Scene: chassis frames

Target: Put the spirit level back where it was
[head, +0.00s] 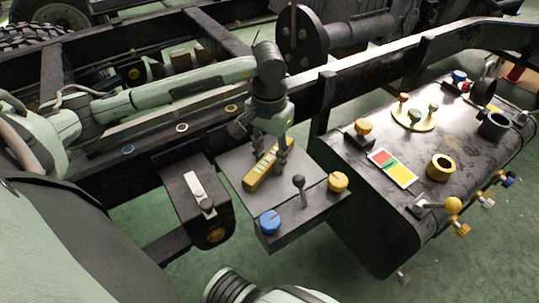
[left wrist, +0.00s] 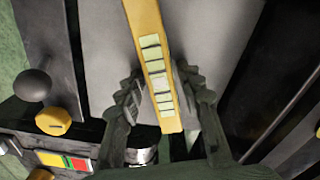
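The spirit level (head: 258,176) is a yellow bar with several pale windows, lying slantwise on a grey box top (head: 231,166). My left gripper (head: 269,163) points down over it, with its fingers around its middle. In the left wrist view, the spirit level (left wrist: 155,66) runs between the two fingers of the left gripper (left wrist: 160,85). Narrow gaps seem to show on both sides, so the gripper looks open, not clamped. My right gripper is not in view.
The box carries a blue knob (head: 270,221), a yellow knob (head: 339,182) and a black-balled lever (head: 299,182). A dark tank (head: 350,222) with fittings and a red-green-yellow card (head: 392,167) stands right. A smaller box with a white switch (head: 199,191) stands left. Chassis rails run behind.

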